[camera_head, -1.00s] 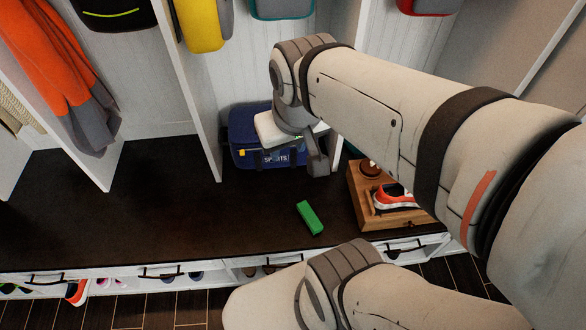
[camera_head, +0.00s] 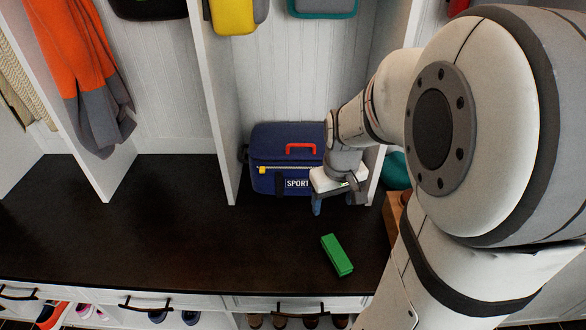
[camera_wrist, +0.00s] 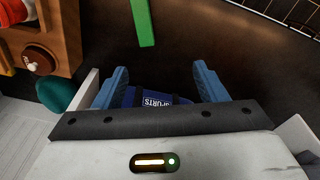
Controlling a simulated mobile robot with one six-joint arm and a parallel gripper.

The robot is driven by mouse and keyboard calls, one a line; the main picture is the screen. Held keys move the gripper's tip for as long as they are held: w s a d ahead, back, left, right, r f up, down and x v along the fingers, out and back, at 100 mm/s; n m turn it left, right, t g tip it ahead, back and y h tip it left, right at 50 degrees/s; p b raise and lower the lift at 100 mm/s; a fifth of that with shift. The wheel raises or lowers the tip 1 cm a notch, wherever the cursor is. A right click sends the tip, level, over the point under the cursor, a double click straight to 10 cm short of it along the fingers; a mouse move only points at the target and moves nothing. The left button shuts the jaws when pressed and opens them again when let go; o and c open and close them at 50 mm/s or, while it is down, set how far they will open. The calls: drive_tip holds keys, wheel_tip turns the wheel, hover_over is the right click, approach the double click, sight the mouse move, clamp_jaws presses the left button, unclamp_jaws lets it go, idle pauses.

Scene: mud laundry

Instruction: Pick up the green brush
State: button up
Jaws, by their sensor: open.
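The green brush (camera_head: 337,255) lies flat on the dark bench top, near its front edge, in the head view. It also shows at the top of the wrist view (camera_wrist: 143,22), cut off by the frame edge. My gripper (camera_head: 333,205) is above the bench, behind the brush and in front of the blue sports bag. Its two blue fingers (camera_wrist: 161,84) are spread apart with nothing between them. The gripper does not touch the brush.
The blue sports bag (camera_head: 282,160) stands against the back wall. A wooden box (camera_wrist: 62,30) with a shoe and a teal item (camera_wrist: 55,94) are beside the gripper. White dividers (camera_head: 212,110) split the bench. Bench room left of the brush is clear.

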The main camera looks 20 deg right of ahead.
drive_tip(key=g+b, duration=0.1)
drive_tip(key=b, duration=1)
hover_over(337, 252)
wheel_tip(337, 252, down, 22)
drive_tip(key=shift+r, duration=0.1)
wheel_tip(337, 252, down, 8)
drive_tip(key=b, duration=0.3)
drive_tip(key=shift+s+r+b, duration=0.1)
drive_tip(key=shift+r+b, duration=0.1)
drive_tip(key=shift+b, duration=0.2)
drive_tip(key=shift+r, duration=0.1)
drive_tip(key=shift+c, duration=0.3)
drive_tip(key=c, duration=1.1)
wheel_tip(337, 252, up, 10)
drive_tip(key=p, duration=0.4)
